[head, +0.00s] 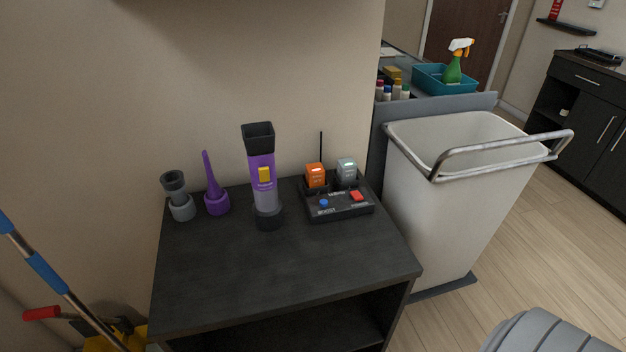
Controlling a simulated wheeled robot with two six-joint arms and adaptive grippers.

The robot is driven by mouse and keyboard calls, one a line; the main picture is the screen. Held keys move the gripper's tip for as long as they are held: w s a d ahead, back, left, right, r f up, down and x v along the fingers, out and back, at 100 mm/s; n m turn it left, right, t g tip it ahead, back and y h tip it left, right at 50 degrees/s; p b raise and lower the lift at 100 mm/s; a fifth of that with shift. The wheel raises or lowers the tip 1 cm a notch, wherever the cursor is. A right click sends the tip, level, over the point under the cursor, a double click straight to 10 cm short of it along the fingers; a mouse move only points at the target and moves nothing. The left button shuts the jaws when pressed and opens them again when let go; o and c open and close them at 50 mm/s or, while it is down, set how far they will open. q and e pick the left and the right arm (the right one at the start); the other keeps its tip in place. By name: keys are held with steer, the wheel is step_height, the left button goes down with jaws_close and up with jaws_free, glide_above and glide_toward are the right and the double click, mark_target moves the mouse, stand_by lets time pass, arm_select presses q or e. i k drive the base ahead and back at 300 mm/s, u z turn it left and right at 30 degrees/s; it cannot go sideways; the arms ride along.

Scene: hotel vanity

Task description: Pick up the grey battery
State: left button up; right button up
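The grey battery (347,171) stands upright in the right slot of a black charging station (340,209) near the back right of the dark cabinet top. An orange battery (315,175) stands in the slot to its left. The station has a blue button, a red button and a thin black antenna behind. Neither of my grippers is in the head view.
A purple handheld vacuum (264,180), a purple nozzle (214,193) and a grey nozzle (179,198) stand left of the station. The front of the cabinet top (285,275) is clear. A white bin (455,190) with a metal rail stands to the right.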

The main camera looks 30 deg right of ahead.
mark_target(346, 167)
steer(key=z, duration=1.3)
